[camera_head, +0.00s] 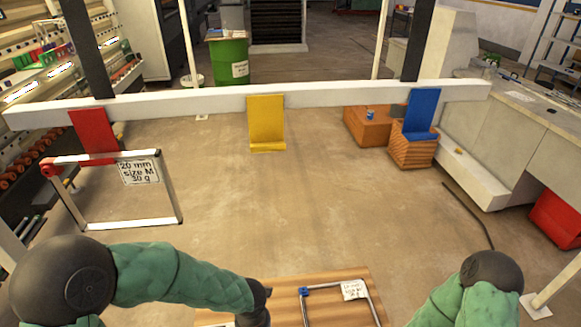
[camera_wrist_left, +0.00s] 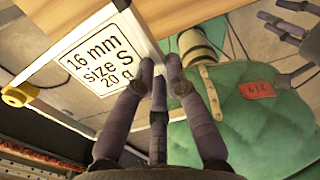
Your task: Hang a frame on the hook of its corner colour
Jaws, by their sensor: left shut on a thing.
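My left gripper (camera_wrist_left: 160,72) is shut on the edge bar of a small frame in the left wrist view. This yellow-corner frame (camera_wrist_left: 55,60) has a yellow corner at its left and a label reading 16 mm, size S, 20 g. In the head view my left arm hides most of that area. The yellow hook (camera_head: 266,118) at mid-beam is empty. A red-corner frame (camera_head: 175,192), size M, hangs tilted on the red hook (camera_head: 92,130). A blue-corner frame (camera_head: 304,305) lies on the wooden table. The blue hook (camera_head: 422,112) is empty. My right gripper (camera_wrist_left: 268,16) appears open and empty.
The white beam (camera_head: 340,93) carrying the hooks spans the view beyond the wooden table (camera_head: 280,290). The space between table and beam is clear, apart from the hanging frame at left. Wooden crates (camera_head: 412,152) and a grey counter (camera_head: 520,110) stand farther right.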

